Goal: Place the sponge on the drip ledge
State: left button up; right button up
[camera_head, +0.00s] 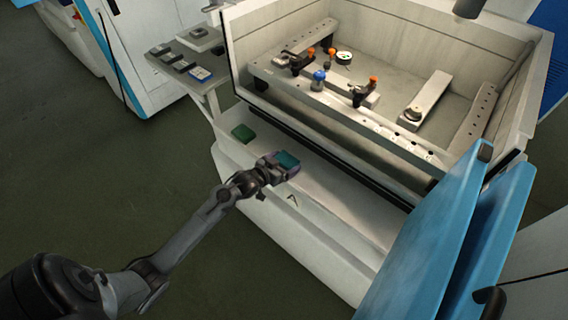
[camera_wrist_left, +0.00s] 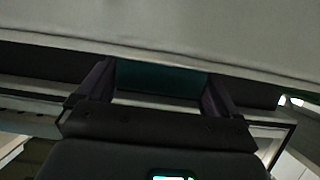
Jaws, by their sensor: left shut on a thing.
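The sponge is a teal block (camera_head: 288,159), held between the fingertips of my left gripper (camera_head: 283,165). In the left wrist view the teal sponge (camera_wrist_left: 160,78) fills the gap between the two dark fingers. The pale drip ledge (camera_head: 335,203) runs along the front of the machine's tank. The gripper and sponge are over the left part of this ledge. I cannot tell whether the sponge touches it. My right gripper is not in view.
A dark green block (camera_head: 243,132) lies on the ledge's left end, left of the gripper. The tank (camera_head: 390,35) behind holds clamps and bars. A side shelf (camera_head: 184,52) with small items is at upper left, and blue doors (camera_head: 455,235) stand at right. The ledge's middle looks mostly clear.

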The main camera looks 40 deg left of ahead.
pick_arm(q)
jog(key=shift+f, duration=0.1)
jog(key=o, duration=0.7)
jog(key=shift+c, duration=0.2)
jog(key=shift+r, duration=0.2)
jog(key=shift+s+r, duration=0.15)
jog(key=shift+s, duration=0.25)
jog(key=p+v, duration=0.3)
jog(key=v, duration=0.7)
jog(key=s+d+r+m+g, duration=0.2)
jog(key=s+d+g, duration=0.8)
jog(key=s+d, duration=0.8)
jog(key=s, duration=0.2)
jog(key=shift+s+r+h, duration=0.25)
jog(key=shift+r+h, duration=0.05)
